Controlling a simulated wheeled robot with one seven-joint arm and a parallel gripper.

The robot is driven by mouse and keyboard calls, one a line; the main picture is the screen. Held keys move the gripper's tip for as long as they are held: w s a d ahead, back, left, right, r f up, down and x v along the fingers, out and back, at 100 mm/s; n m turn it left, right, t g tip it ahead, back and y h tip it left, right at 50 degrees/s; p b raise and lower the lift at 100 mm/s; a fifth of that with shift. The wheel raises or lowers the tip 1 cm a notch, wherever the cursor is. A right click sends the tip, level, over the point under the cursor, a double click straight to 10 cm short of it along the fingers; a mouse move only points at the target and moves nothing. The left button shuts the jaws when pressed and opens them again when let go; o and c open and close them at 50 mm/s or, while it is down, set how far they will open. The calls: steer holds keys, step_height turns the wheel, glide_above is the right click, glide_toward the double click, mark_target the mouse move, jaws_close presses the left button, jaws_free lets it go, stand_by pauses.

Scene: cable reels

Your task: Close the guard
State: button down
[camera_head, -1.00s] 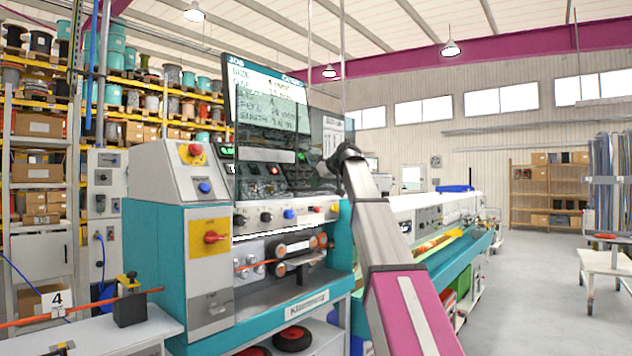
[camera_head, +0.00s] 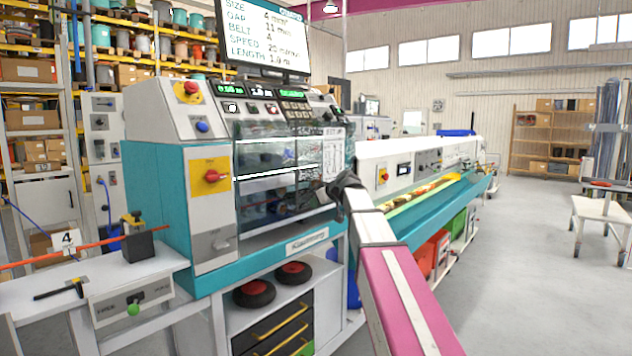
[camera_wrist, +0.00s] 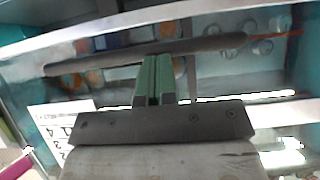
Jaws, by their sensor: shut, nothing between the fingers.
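The guard (camera_head: 275,158) is a clear panel on the front of the teal and grey machine (camera_head: 155,185). In the head view it hangs down in front of the roller bay, with a white sheet on its right part. I cannot tell whether it is fully seated. In the wrist view its dark handle bar (camera_wrist: 90,65) crosses the picture, with blurred rollers behind the panel. My gripper (camera_wrist: 157,62) is shut and empty, its green fingertips at the middle of the bar, seemingly against it. In the head view my wrist is at the guard's right edge and the fingertips are hidden.
A monitor (camera_head: 262,38) stands above the control panel. A side table (camera_head: 100,275) with an orange cable (camera_head: 60,252) is at left. A long teal trough (camera_head: 430,205) runs back at right. Wheels and drawers are below the machine.

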step_height(320, 180, down, 7)
stand_by(0.3)
steer(key=shift+f, duration=0.15)
